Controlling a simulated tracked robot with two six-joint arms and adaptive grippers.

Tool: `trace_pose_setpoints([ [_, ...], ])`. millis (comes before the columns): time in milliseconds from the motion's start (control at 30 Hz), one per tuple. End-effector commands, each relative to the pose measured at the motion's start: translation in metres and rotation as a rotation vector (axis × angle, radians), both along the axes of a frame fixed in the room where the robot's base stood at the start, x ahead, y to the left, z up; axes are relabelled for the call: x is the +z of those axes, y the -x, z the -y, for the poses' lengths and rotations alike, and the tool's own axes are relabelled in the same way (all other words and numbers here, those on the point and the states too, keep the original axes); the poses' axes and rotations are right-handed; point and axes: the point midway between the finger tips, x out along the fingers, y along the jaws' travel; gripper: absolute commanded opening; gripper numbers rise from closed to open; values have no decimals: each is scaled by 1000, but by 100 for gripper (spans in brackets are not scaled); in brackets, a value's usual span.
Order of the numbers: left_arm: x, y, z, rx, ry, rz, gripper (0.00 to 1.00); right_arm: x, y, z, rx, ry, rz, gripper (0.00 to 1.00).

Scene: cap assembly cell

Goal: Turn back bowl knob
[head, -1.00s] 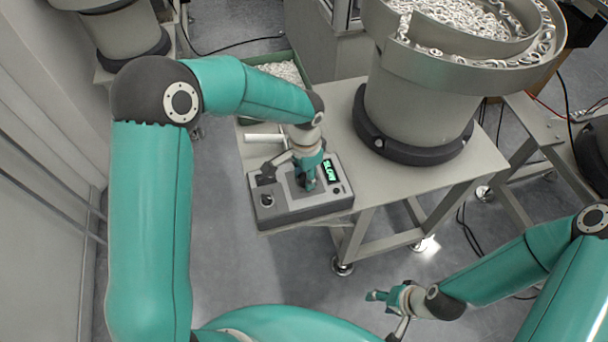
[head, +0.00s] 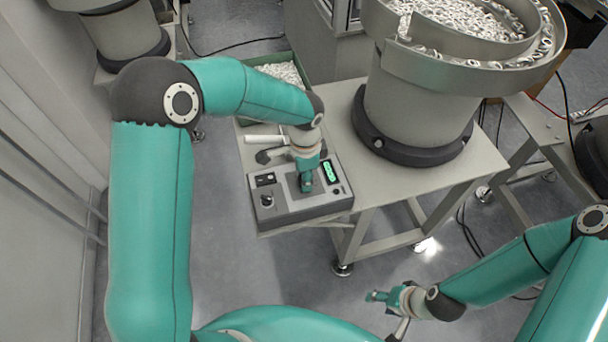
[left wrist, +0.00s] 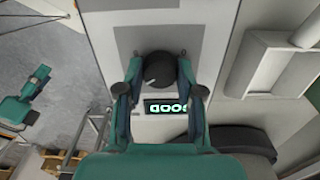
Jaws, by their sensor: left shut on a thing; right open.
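The grey control box (head: 310,209) sits on the near left corner of the table. Its dark round knob (left wrist: 158,70) with a pale pointer line shows in the left wrist view. In the head view my gripper mostly hides this knob. My left gripper (head: 306,186) points down onto the box, with its two fingers on either side of the knob, shut on it. The box's display (head: 331,172) glows green and appears upside down in the left wrist view (left wrist: 167,106), where it reads GOOD. My right gripper (head: 376,297) is open and empty, low over the floor.
A large vibratory bowl (head: 470,63) full of small pale parts stands on the table (head: 400,185) right of the box. A green bin (head: 284,70) of pale parts lies behind my left arm. A small black knob (head: 267,200) is on the box's left side.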

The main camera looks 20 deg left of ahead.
Motion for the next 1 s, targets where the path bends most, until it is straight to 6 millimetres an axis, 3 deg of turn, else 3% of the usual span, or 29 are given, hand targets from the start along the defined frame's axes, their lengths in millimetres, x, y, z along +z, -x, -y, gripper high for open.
trace_pose_setpoints([
  [100,0,1,-1,1,-2,-2,2,0,0,0,0,0,0,54],
  [133,0,1,-1,1,-2,-2,40,0,0,0,0,0,0,54],
  [267,0,0,-1,1,-1,-2,62,0,0,0,0,0,0,54],
  [667,4,0,0,2,-1,1,62,1,0,0,0,0,0,54],
  [867,29,-1,0,1,0,4,62,1,0,0,0,0,0,54],
  [1000,58,-1,0,1,0,4,62,1,0,0,0,0,0,54],
])
